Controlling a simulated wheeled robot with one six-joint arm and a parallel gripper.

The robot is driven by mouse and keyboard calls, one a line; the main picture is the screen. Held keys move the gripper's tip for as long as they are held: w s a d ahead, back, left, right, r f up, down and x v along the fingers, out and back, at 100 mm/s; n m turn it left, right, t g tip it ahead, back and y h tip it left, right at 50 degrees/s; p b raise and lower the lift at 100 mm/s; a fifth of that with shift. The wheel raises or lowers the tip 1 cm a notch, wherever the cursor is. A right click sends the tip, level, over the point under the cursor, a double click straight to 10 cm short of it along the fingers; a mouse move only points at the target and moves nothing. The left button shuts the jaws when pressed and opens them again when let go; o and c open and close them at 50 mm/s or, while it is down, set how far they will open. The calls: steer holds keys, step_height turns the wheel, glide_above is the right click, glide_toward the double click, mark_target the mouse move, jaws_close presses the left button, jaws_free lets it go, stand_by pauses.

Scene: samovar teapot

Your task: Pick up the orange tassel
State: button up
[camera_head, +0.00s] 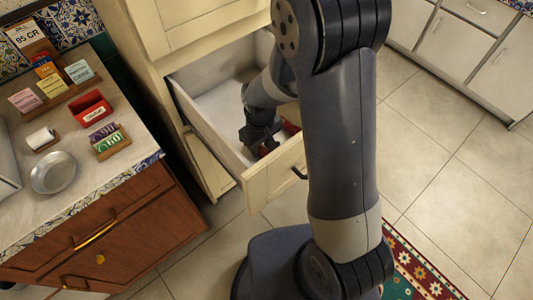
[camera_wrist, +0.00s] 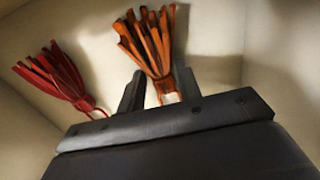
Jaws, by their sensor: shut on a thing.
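My gripper (camera_wrist: 158,85) is shut on the orange tassel near that band, one finger on each side. A red tassel (camera_wrist: 53,76) lies to the left of it, apart from the fingers. In the head view my gripper (camera_head: 262,138) is inside the open drawer (camera_head: 273,184), near its front. Something red shows beside it there, but the orange tassel cannot be told apart.
The pale drawer walls surround my gripper. A counter (camera_head: 100,185) at the left holds a metal dish (camera_head: 53,173), a red box (camera_head: 91,108) and several small cards. The tiled floor (camera_head: 465,190) at the right is clear, with a patterned rug (camera_head: 415,268) at the bottom.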

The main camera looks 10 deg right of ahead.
mark_target(261, 147)
steer(key=shift+c, duration=0.7)
steer(key=shift+r, duration=0.1)
step_height(261, 147, up, 10)
steer(key=shift+p, duration=0.35)
stand_by(0.3)
